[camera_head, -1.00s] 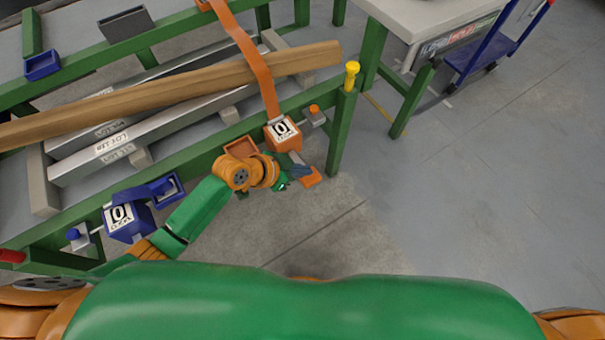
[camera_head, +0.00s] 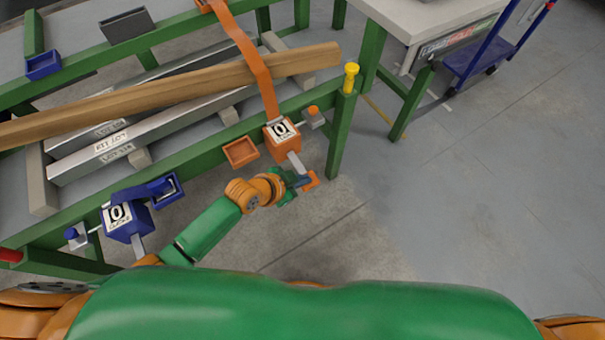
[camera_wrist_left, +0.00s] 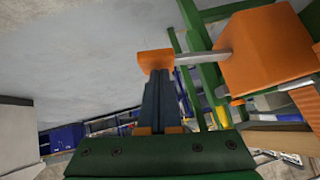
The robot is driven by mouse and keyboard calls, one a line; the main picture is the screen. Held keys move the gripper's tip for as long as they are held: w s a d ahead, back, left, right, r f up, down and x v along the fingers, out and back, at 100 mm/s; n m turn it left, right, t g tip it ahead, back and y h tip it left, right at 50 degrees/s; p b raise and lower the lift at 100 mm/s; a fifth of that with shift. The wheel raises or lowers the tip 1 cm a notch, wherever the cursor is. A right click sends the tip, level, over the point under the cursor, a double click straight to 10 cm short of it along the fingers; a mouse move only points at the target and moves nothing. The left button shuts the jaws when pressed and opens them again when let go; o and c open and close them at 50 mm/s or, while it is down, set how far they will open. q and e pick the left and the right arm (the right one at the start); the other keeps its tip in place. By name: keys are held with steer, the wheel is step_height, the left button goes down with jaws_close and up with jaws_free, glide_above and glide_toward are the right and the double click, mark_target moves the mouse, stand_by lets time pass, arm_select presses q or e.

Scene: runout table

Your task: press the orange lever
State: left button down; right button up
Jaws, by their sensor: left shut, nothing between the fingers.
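The orange lever is a grey bar with an orange end block (camera_head: 313,179), sticking out from an orange box (camera_head: 281,139) on the front of the green table frame. In the left wrist view the orange block (camera_wrist_left: 155,60) is straight ahead, with its bar running right to the box. My left gripper (camera_head: 303,182) is shut and empty, its dark fingertips at the orange block. In the wrist view the fingertips (camera_wrist_left: 158,76) overlap the block's near edge; I cannot tell whether they touch. My right gripper is out of view.
A blue box (camera_head: 127,222) with its own bar is at the table's left. An orange strap (camera_head: 256,66) crosses a wooden beam (camera_head: 180,88) and metal bars. A green leg with a yellow top (camera_head: 351,72) stands right of the lever.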

arm_select(q)
steer(key=shift+s+d+f+m+t+y, duration=0.15)
steer(key=shift+f+m+t+y, duration=0.15)
steer(key=shift+f+t, duration=0.35)
steer(key=shift+f+b, duration=0.3)
steer(key=shift+f, duration=0.2)
steer(key=shift+a+f+b, duration=0.2)
steer(key=shift+f+b, duration=0.2)
steer(key=shift+f, duration=0.55)
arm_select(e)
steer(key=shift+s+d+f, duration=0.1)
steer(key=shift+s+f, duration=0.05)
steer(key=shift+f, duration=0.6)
arm_select(q)
steer(key=shift+f, duration=0.15)
